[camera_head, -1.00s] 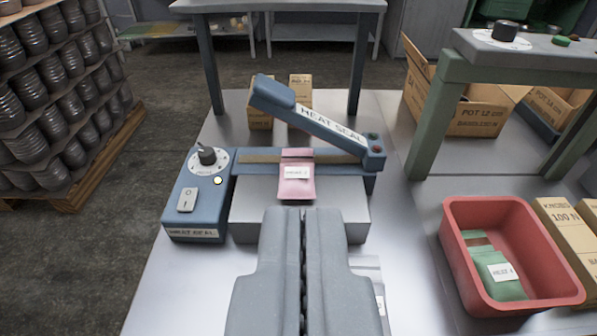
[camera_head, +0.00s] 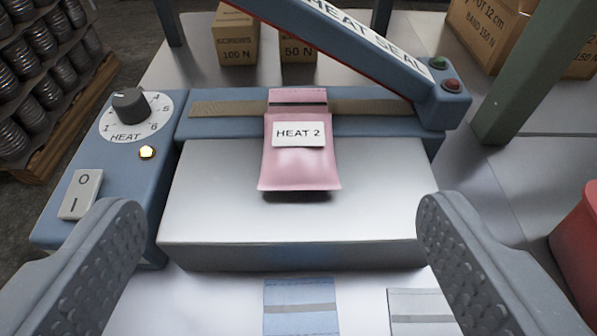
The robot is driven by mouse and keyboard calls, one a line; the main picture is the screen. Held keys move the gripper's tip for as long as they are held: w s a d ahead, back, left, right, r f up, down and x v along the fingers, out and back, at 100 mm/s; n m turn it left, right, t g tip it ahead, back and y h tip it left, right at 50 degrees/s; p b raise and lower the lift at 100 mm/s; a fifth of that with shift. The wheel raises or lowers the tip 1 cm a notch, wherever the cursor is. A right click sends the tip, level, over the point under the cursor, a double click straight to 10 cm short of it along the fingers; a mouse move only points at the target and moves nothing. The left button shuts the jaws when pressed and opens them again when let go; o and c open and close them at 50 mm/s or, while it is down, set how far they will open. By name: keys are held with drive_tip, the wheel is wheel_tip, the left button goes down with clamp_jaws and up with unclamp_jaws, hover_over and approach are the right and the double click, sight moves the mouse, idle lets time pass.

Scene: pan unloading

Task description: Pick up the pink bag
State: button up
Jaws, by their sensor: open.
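The pink bag (camera_head: 301,168) carries a white label reading "HEAT 2". Its top end lies across the sealing strip of the blue heat sealer (camera_head: 160,200), and its lower part lies over the metal block (camera_head: 210,200) in front. The sealer's arm (camera_head: 340,35) is raised above the strip, hinged at the right. My gripper (camera_head: 278,225) is open and empty, its two grey fingers wide apart at the lower left and lower right. The bag is between them in the picture, farther forward, and neither finger appears to touch it.
A dial (camera_head: 131,105), a lit lamp (camera_head: 147,152) and a switch (camera_head: 80,194) are at the left. A blue bag (camera_head: 300,293) and a pale bag (camera_head: 422,305) lie in front of the block. A red bin (camera_head: 577,240) is at right. Cardboard boxes (camera_head: 238,35) stand behind.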

drive_tip(key=p, duration=0.2)
approach(299, 159)
drive_tip(key=x, duration=0.3)
drive_tip(key=b+x, duration=0.1)
drive_tip(key=x, duration=0.2)
drive_tip(key=shift+w+a+f, duration=0.1)
drive_tip(key=shift+w+a, duration=0.15)
drive_tip(key=shift+w, duration=0.1)
drive_tip(key=shift+d+b+x, duration=0.15)
drive_tip(key=shift+b+x, duration=0.2)
drive_tip(key=shift+x, duration=0.95)
drive_tip(key=shift+d+b+x, duration=0.1)
drive_tip(key=shift+b+x, duration=0.2)
drive_tip(key=shift+x, duration=1)
drive_tip(key=shift+f, duration=0.1)
drive_tip(key=c, duration=1.2)
